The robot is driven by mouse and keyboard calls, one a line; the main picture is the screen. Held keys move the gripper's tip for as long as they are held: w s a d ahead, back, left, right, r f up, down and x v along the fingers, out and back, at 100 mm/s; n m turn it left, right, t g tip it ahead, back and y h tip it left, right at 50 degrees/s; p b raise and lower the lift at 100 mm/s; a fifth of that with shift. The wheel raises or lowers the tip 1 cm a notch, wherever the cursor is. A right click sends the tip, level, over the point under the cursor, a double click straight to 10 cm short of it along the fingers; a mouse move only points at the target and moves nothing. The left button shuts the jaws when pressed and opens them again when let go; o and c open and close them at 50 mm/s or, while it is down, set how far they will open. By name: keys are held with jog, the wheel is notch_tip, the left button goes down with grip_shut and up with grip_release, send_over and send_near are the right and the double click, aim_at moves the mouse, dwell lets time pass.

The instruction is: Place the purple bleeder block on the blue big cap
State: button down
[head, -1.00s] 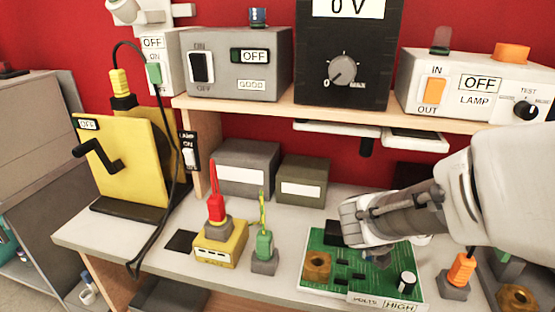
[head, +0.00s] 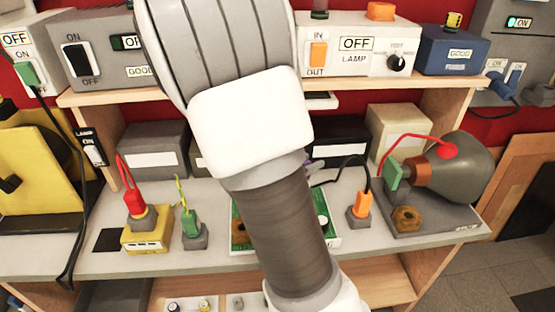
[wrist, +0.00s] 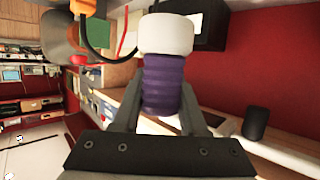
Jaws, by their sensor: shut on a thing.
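The purple bleeder block (wrist: 162,84) is a dark purple ribbed piece between the two fingers of my gripper (wrist: 160,112) in the wrist view. My gripper is shut on it and holds it clear of any surface. A white rounded piece (wrist: 166,35) lines up with its far end; I cannot tell whether it is part of the block. I cannot identify the blue big cap in either current view.
A bench (head: 195,262) carries a partly hidden green board (head: 240,228), a yellow base (head: 146,238) with a red plug, and an orange plug (head: 361,206). A shelf (head: 440,84) above holds the lamp box (head: 361,58) and a blue box (head: 450,58).

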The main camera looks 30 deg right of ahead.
jog(key=w+f+b, duration=0.2)
jog(key=w+f, duration=0.3)
jog(key=f, duration=0.2)
jog(key=shift+a, duration=0.35)
jog(key=shift+f, duration=0.15)
jog(key=shift+f, duration=0.15)
jog(key=shift+c, duration=2.2)
grip_release()
